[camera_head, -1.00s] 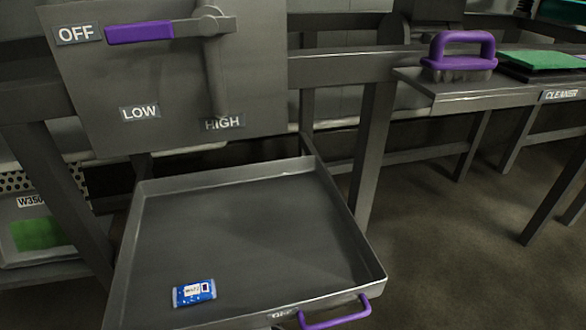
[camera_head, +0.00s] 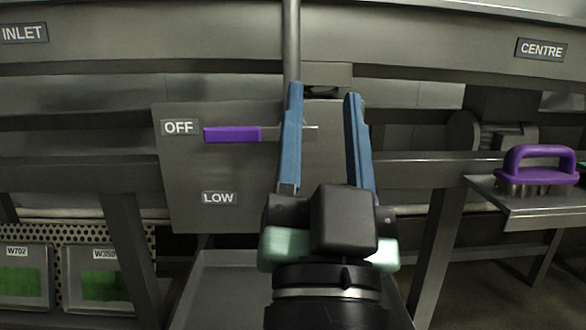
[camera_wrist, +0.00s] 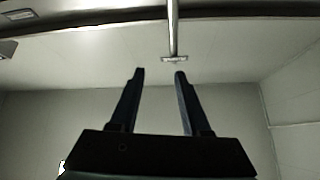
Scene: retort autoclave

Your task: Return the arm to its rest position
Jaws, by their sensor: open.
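My gripper (camera_head: 322,92) is in the middle of the head view, raised and pointing away from me. Its two blue fingers are spread apart with nothing between them. In the wrist view my gripper (camera_wrist: 160,74) also shows two dark, separate fingers against a pale wall and ceiling. Behind the fingers in the head view is a grey panel (camera_head: 180,165) with a purple-handled lever (camera_head: 232,134) lying level beside the OFF label. The HIGH side of the panel is hidden by my gripper.
A purple-handled brush (camera_head: 540,168) stands on a shelf (camera_head: 535,210) at right. Bins with green contents (camera_head: 20,280) are at lower left. A vertical pipe (camera_head: 291,45) rises behind the fingers.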

